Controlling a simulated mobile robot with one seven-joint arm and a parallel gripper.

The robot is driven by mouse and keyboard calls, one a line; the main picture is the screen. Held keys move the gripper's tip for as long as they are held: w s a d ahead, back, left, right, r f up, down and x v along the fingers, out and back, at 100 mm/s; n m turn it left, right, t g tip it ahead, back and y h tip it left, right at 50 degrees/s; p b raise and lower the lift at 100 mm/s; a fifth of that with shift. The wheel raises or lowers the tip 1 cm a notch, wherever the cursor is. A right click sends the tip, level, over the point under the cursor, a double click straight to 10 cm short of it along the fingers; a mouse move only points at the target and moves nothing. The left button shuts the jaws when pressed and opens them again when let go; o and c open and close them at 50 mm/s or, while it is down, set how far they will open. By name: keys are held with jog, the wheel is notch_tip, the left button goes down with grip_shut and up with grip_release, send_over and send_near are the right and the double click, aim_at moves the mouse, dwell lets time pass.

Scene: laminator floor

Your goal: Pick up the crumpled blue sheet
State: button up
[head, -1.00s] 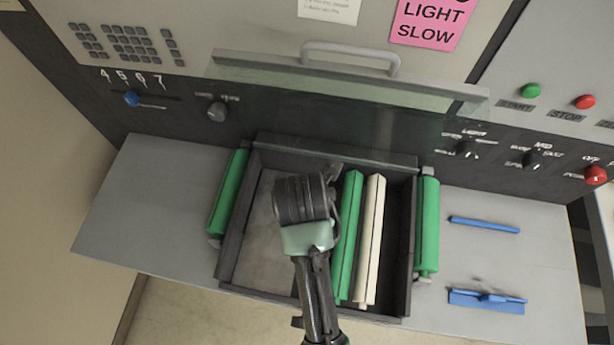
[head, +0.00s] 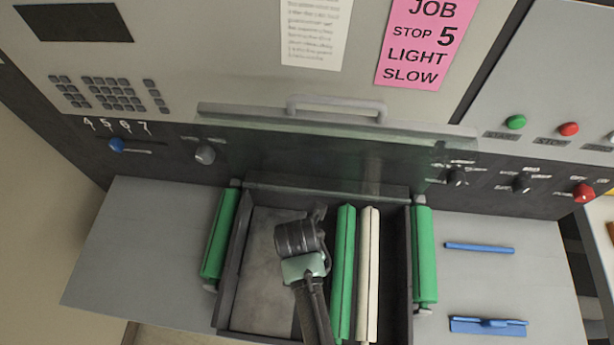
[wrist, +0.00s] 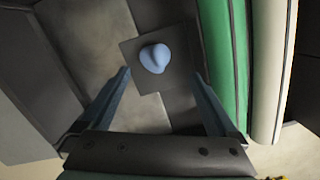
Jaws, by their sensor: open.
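The crumpled blue sheet (wrist: 154,58) is a small, rounded, pale blue lump in the wrist view. It lies on a darker square patch (wrist: 134,44) on the grey floor of the open bay. My gripper (wrist: 161,75) is open and empty, with its two fingers spread to either side below the lump in the picture. The lump shows between and just beyond the fingertips, apart from both. In the head view my arm reaches into the bay and the sheet cannot be seen; the fingers are hidden there too.
A green roller (head: 343,270) and a cream roller (head: 368,270) lie in the bay, right of my arm. Green rollers (head: 220,235) (head: 424,255) flank the bay. A raised clear guard (head: 335,135) hangs behind it. Blue tools (head: 479,248) (head: 488,326) lie on the right shelf.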

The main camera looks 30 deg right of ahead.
jog(key=f, duration=0.2)
jog(key=w+f, duration=0.1)
jog(key=shift+d+p, duration=0.25)
jog(key=shift+p, duration=0.05)
jog(key=shift+f, duration=0.65)
jog(key=c, duration=1.4)
